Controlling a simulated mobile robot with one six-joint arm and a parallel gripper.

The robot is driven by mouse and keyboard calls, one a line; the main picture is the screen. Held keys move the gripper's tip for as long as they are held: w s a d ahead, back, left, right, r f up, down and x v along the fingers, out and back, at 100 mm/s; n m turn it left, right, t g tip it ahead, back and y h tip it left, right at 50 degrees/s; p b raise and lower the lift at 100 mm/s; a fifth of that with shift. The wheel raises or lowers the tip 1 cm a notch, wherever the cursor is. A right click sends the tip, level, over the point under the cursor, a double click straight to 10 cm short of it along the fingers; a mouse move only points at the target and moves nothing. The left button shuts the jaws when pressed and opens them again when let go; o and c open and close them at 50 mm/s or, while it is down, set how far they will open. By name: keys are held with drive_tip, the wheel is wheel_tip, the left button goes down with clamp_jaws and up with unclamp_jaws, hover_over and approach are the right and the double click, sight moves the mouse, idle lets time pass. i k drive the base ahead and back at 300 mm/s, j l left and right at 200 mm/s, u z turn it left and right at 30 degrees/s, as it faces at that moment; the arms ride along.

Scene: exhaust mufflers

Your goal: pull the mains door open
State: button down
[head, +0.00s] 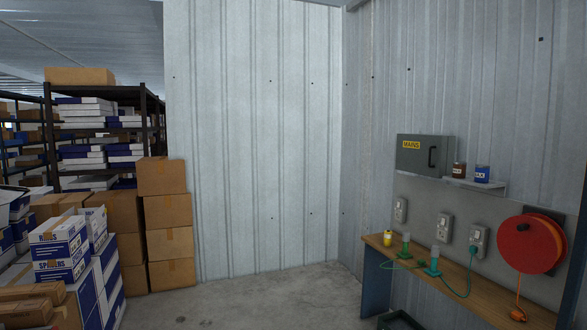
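The mains door (421,157) is the grey front of a wall box on the right-hand corrugated wall. It carries a yellow label reading MAINS (411,145) and a dark vertical handle (432,157) near its right edge. The door looks shut, flush with its box. My gripper does not show in the head view.
Below are sockets, a wooden bench (450,275) with green-plugged cables, and a red cable reel (531,244). Stacked cartons (166,220) stand left. The concrete floor (260,298) between is clear.

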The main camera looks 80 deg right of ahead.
sight(424, 155)
drive_tip(key=z, duration=3.55)
